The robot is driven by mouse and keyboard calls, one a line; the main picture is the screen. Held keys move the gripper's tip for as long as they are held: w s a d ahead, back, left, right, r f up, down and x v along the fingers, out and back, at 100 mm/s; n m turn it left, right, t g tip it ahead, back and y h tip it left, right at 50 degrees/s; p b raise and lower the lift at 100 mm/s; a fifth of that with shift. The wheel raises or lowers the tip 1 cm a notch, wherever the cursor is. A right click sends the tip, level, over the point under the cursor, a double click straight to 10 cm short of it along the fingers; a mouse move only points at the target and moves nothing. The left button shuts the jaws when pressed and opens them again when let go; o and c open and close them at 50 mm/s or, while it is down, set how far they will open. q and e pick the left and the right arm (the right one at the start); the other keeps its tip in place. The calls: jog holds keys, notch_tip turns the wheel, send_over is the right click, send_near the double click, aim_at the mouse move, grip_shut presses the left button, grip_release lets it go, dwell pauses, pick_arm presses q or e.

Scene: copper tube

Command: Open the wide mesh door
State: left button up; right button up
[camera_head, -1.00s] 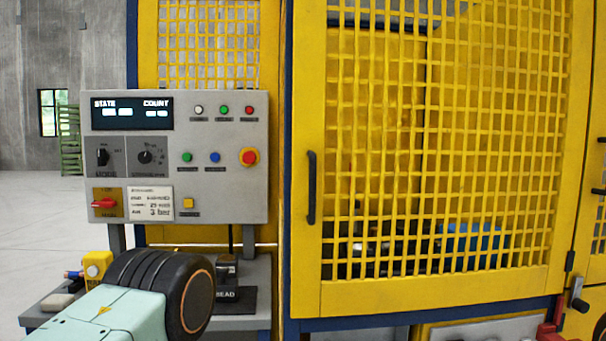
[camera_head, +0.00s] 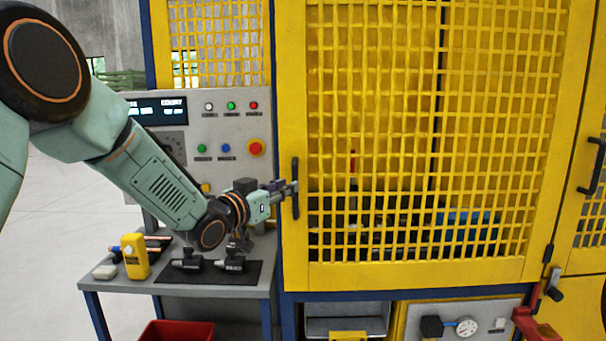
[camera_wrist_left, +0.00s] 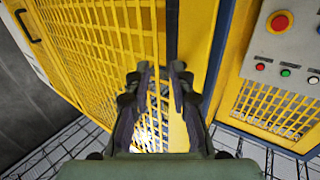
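The wide mesh door (camera_head: 420,272) is yellow, with a square grid, and looks shut in its dark blue frame. Its black vertical handle (camera_head: 295,170) is on the door's left edge. My left gripper (camera_head: 292,187) is at the handle's middle height, fingertips overlapping it in the head view; I cannot tell whether they touch it. In the left wrist view the two dark fingers (camera_wrist_left: 160,92) stand apart with a gap, in front of the door's yellow edge (camera_wrist_left: 187,35). My right gripper is not in view.
A grey control panel (camera_head: 222,120) with an emergency button (camera_head: 256,147) stands left of the door. Below it, a bench (camera_head: 215,283) carries a yellow device (camera_head: 135,256) and dark fittings on a black mat (camera_head: 252,270). A red bin (camera_head: 178,333) is underneath. Another handled door (camera_head: 580,260) adjoins at right.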

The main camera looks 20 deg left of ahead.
aim_at(297, 179)
pick_arm(q)
jog(key=x, duration=0.3)
jog(key=p+x, duration=0.1)
jog(key=x, duration=0.2)
jog(key=shift+a+r, duration=0.2)
jog(key=shift+a, duration=0.05)
jog(key=shift+w+a+f, duration=0.35)
jog(key=shift+w+f, duration=0.15)
jog(key=shift+w, duration=0.25)
jog(key=shift+a+f, duration=0.1)
jog(key=shift+a, duration=0.05)
jog(key=shift+s, duration=0.2)
jog(key=shift+w, duration=0.1)
jog(key=shift+c, duration=1.4)
grip_shut()
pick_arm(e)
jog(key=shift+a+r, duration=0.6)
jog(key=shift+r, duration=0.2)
